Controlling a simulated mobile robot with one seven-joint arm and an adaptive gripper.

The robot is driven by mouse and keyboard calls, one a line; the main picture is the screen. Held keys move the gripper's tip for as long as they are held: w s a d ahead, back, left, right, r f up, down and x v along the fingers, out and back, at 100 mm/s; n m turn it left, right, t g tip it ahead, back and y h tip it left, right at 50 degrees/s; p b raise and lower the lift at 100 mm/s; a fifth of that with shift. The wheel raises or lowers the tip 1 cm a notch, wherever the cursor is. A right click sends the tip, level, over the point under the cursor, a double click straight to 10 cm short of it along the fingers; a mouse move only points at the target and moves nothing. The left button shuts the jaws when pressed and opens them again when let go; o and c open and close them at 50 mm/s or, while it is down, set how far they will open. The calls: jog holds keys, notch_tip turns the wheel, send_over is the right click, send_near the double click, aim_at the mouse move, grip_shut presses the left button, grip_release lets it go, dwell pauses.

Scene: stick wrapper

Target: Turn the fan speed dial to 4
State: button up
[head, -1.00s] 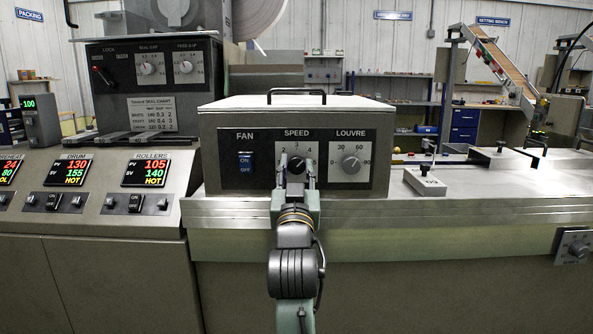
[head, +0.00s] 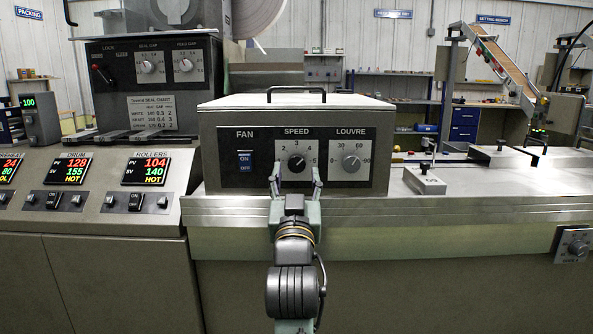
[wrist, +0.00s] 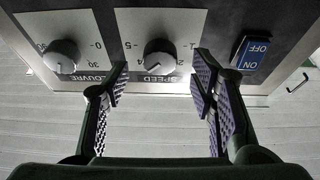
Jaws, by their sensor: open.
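In the wrist view, which is upside down, the SPEED dial (wrist: 158,54) is a round grey knob at the upper middle. My gripper (head: 296,182) is open, its fingers spread wide just below and in front of the dial. In the wrist view my gripper's fingers (wrist: 160,88) stand apart on either side, with nothing between them and clear of the knob.
The LOUVRE dial (head: 351,163) is right of the SPEED dial, and the blue FAN switch (head: 245,161) is left. A counter edge (head: 420,210) runs below the box. A small block with a knob (head: 425,181) sits on the counter to the right.

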jog(key=v, duration=0.4)
jog(key=shift+s+f, duration=0.1)
jog(key=shift+s, duration=0.1)
